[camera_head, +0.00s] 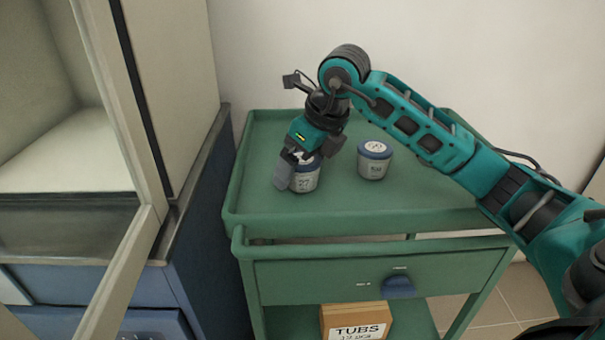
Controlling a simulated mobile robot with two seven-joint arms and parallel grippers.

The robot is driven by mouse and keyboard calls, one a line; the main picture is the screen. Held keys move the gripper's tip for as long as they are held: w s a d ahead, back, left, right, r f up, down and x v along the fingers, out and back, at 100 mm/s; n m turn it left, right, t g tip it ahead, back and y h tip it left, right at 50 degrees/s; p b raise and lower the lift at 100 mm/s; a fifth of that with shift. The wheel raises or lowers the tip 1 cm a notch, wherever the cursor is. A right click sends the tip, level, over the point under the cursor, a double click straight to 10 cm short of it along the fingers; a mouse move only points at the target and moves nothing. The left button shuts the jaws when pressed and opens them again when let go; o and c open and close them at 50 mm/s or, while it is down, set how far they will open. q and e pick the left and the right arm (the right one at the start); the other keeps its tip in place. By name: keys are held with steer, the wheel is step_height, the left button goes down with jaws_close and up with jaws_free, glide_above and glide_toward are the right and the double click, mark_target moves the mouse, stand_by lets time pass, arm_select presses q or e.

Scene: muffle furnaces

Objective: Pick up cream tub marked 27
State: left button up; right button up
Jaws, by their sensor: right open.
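A pale tub with a blue lid (306,180) stands upright on the green cart top, left of its middle. Its dark label is small and seems to read 27. My right gripper (300,165) is directly over this tub, pointing down, with its jaws open. One finger is beside the tub's left side; the other finger is mostly hidden, and I cannot tell whether either touches. A second pale tub with a blue lid (374,163) stands upright to the right; its label is too small to read surely. My left gripper is out of view.
A drawer with a blue handle (398,286) is below. A box marked TUBS (356,322) sits on the lower shelf. A cabinet with a glass-fronted frame (125,265) stands left.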

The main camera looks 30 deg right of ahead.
steer(key=shift+r, duration=0.1)
steer(key=c, duration=1.1)
steer(key=shift+r, duration=0.1)
steer(key=shift+c, duration=0.2)
